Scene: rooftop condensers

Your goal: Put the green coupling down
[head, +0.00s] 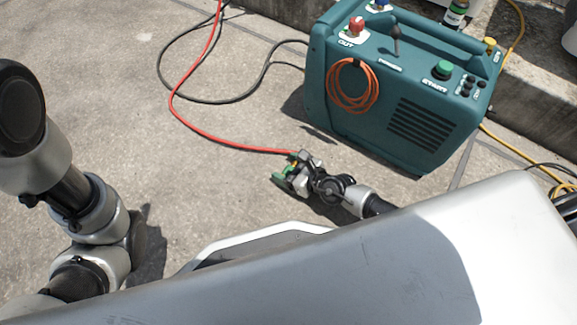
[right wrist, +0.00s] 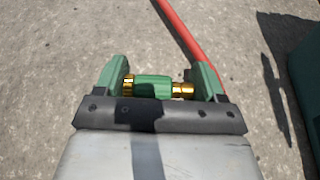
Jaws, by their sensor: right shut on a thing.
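The green coupling (right wrist: 152,87) with brass ends lies crosswise between the green fingers of my right gripper (right wrist: 160,80) in the right wrist view. The fingers are shut on it, one at each end. In the head view, my right gripper (head: 285,176) is low over the paving, left of the teal machine; the coupling is small there and partly hidden by the fingers. A red hose (right wrist: 190,38) runs up to the gripper by the coupling's right end; how it joins is hidden. I cannot tell if the coupling touches the ground. My left gripper is out of view.
The teal machine (head: 405,95) stands to the right with a coiled orange hose (head: 353,86) on its side. The red hose (head: 190,122) and a black cable (head: 160,75) lie across the paving. A concrete step (head: 545,105) is behind. Paving left of the gripper is clear.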

